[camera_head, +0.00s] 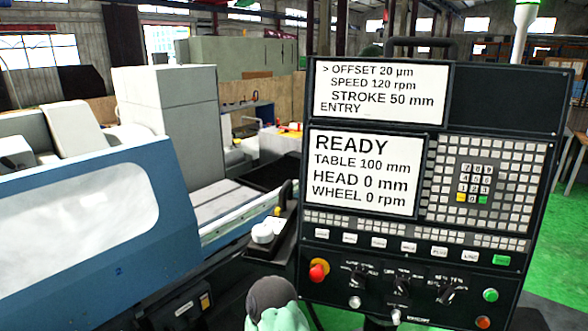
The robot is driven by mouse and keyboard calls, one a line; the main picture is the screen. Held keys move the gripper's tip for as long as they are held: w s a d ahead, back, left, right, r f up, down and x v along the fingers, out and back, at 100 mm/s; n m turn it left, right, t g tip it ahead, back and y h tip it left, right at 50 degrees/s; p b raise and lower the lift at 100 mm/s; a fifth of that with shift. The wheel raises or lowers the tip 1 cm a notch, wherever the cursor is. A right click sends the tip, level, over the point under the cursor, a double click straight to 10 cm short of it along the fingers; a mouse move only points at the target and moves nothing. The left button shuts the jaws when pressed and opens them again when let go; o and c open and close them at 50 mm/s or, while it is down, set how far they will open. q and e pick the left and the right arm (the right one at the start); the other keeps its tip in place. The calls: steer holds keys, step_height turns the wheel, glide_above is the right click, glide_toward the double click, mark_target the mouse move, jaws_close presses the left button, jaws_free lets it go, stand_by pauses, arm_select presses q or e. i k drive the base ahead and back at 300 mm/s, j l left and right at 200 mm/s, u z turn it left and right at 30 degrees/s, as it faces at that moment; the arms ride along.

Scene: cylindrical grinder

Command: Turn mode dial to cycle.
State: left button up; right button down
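The control panel (463,93) stands upright on the right. Its lower row holds three black rotary dials: a left dial (357,277), a middle dial (401,284) and a right dial (446,292). Their labels are too small to read surely, so I cannot tell which is the mode dial or its setting. The lower screen (365,172) reads READY, table 100 mm, head 0 mm, wheel 0 rpm. The upper screen (382,91) shows offset, speed and stroke values. Neither of my grippers shows, and nothing visible touches the dials.
A red emergency knob (319,270) sits left of the dials. A green button (490,295) and an orange-red button (483,322) are at the right. The blue-and-white grinder (90,235) fills the left. Green floor (560,262) shows at right.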

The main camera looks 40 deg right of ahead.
mark_target(358, 277)
steer(key=l+z, duration=0.15)
steer(key=z, duration=2.1)
